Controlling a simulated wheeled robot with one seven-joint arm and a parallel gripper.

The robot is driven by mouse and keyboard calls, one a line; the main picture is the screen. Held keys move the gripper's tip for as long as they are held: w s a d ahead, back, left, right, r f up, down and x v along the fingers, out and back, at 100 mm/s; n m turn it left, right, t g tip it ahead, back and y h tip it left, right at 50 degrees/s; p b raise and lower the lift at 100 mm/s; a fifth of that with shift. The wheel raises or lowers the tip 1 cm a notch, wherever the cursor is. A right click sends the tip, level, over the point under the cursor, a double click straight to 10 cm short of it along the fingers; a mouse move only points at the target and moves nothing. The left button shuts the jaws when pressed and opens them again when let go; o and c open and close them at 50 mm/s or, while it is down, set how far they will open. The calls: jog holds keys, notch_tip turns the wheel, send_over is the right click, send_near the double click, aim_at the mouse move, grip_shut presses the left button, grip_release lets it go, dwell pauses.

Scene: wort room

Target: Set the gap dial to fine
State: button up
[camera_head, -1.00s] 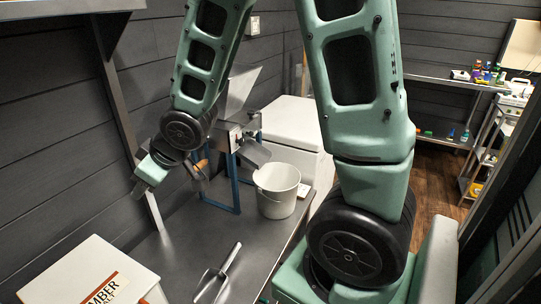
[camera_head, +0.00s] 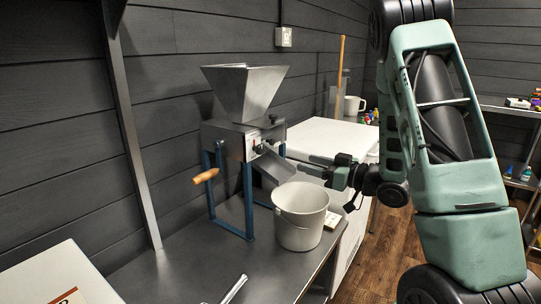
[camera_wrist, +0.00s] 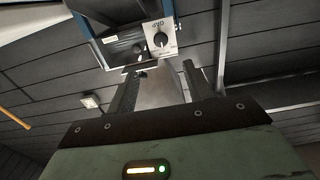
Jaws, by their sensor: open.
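The gap dial (camera_wrist: 161,40) is a round black knob on a white plate marked GAP, seen at the top of the wrist view. Its scale marks are too small to read. It is on the grey grain mill (camera_head: 232,140), which has a metal hopper (camera_head: 244,92), blue legs and a wooden crank handle (camera_head: 205,176). In the head view my gripper (camera_head: 326,170) is right of the mill, beside the chute. In the wrist view my gripper (camera_wrist: 160,88) has its fingers apart with nothing held, below the dial and not touching it.
A white bucket (camera_head: 300,216) stands under the chute (camera_head: 272,166), close below my gripper. A metal scoop (camera_head: 234,289) and a white box (camera_head: 62,277) are nearer on the steel bench (camera_head: 190,262). A white chest (camera_head: 335,138) stands behind.

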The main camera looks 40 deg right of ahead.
aim_at(262, 151)
jog(key=x, duration=1.6)
jog(key=c, duration=0.9)
